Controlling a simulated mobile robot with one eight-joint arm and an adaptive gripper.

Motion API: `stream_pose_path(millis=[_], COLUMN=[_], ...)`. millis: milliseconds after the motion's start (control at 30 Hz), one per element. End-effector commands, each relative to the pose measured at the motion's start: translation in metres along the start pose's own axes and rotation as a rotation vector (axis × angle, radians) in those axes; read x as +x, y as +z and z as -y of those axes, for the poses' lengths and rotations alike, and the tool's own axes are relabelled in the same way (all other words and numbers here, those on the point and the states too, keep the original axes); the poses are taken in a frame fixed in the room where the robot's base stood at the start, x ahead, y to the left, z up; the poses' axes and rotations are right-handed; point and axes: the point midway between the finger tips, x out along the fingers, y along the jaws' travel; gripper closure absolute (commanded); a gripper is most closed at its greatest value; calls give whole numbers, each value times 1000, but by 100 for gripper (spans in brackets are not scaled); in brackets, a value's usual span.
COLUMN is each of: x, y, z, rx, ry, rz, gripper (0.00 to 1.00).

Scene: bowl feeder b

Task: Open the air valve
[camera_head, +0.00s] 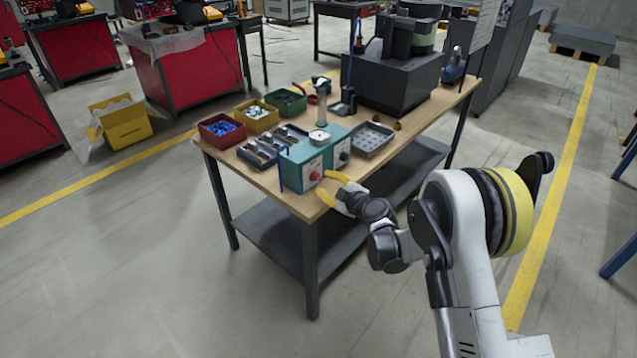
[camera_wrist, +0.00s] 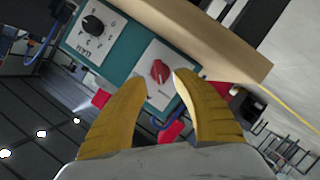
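A teal control box (camera_head: 306,157) stands at the front edge of the wooden workbench. A red knob (camera_head: 314,176) sits on a white plate on its front; I take this as the air valve. In the wrist view the red knob (camera_wrist: 160,72) shows between and just beyond my yellow fingertips. A black knob (camera_wrist: 92,26) with printed marks is on another plate of the same box. My gripper (camera_head: 325,185) is open and empty, its fingers pointing at the red knob. I cannot tell whether either finger touches it.
The workbench (camera_head: 410,125) also holds a red bin of blue parts (camera_head: 222,130), other bins, a grey tray (camera_head: 372,138) and a dark machine (camera_head: 393,80). A blue hose (camera_head: 282,170) hangs at the box's left. The floor in front of the bench is clear.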

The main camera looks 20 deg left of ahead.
Motion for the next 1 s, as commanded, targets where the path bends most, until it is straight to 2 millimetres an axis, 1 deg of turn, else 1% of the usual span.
stream_pose_path(millis=[33, 100, 200, 300, 433, 667, 767, 800, 1000], x=[12, 24, 39, 48, 53, 53, 53, 53, 53], y=[2, 2, 2, 1, 0, 0, 0, 0, 0], z=[3, 2, 2, 1, 0, 0, 0, 0, -1], rx=[0, -1, -1, 1, 1, 1, 1, 1, 1], ry=[-1, 0, 0, -1, 0, 0, 0, 0, 0], rz=[-1, 0, 0, 0, 0, 1, 1, 1, 1], gripper=[66, 66, 66, 66, 66, 66, 94, 100, 100])
